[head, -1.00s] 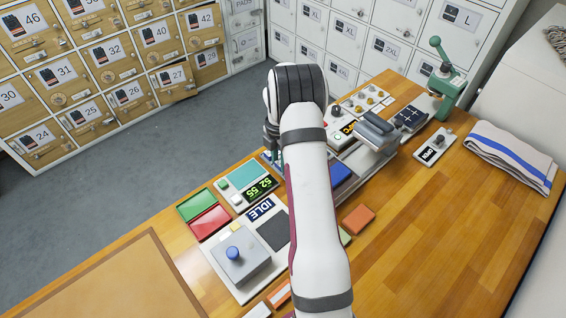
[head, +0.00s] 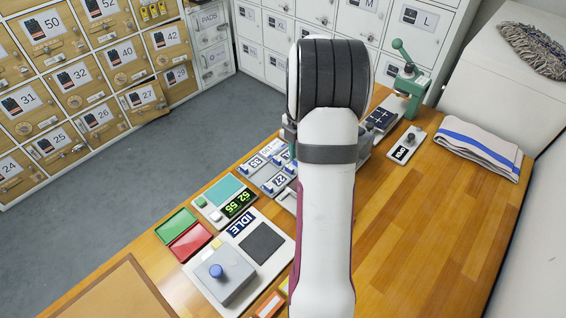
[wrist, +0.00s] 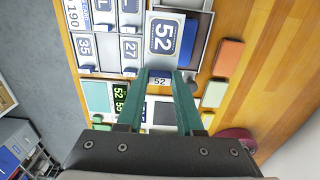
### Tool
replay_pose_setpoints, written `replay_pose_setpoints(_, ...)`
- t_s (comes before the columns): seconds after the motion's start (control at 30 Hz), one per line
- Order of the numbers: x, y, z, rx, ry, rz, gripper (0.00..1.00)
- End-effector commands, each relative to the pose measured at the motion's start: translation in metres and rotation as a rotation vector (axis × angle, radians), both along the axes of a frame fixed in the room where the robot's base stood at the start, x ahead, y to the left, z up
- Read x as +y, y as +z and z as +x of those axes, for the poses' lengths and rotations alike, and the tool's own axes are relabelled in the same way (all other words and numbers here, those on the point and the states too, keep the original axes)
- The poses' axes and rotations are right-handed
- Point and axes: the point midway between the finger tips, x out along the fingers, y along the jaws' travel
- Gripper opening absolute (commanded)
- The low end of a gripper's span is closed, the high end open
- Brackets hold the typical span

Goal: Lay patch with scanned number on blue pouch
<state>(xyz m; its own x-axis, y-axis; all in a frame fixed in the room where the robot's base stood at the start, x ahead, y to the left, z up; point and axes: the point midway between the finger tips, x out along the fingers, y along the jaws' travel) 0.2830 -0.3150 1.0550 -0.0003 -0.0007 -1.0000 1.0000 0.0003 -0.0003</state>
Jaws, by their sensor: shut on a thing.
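My gripper (wrist: 163,74) is shut on the tab of a white-edged patch marked 52 (wrist: 164,36); the tab also shows a small 52. The patch is in front of the blue pouch (wrist: 190,52), covering part of it in the wrist view. I cannot tell whether they touch. The pouch lies in a pale tray. In the head view my arm hides gripper, patch and pouch. A display (head: 240,203) reads 52 and 55 in green digits.
A rack of numbered patches with blue tabs (head: 268,170) is beside the display. A panel reading IDLE (head: 242,223), a grey block with a blue knob (head: 221,281), green (head: 175,225) and red (head: 190,242) trays stand near. A folded striped cloth (head: 478,150) lies right; the front-right tabletop is clear.

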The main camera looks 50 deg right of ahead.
Motion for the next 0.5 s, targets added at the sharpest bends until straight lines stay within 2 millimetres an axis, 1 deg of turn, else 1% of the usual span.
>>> replay_pose_setpoints(0.17,-0.009,0.026,-0.059,0.0,-0.01,-0.004,0.0)
replay_pose_setpoints(0.2,-0.01,0.031,-0.075,0.0,-0.011,-0.004,0.0)
replay_pose_setpoints(0.3,-0.007,0.044,-0.112,0.001,-0.011,-0.006,0.0)
replay_pose_setpoints(0.33,-0.005,0.047,-0.121,0.002,-0.011,-0.006,0.0)
replay_pose_setpoints(0.4,-0.002,0.052,-0.136,0.003,-0.009,-0.006,0.0)
replay_pose_setpoints(0.43,-0.001,0.052,-0.139,0.004,-0.006,-0.005,0.0)
replay_pose_setpoints(0.47,0.001,0.05,-0.139,0.003,-0.003,-0.004,0.0)
replay_pose_setpoints(0.5,0.003,0.046,-0.133,0.003,0.0,0.0,0.0)
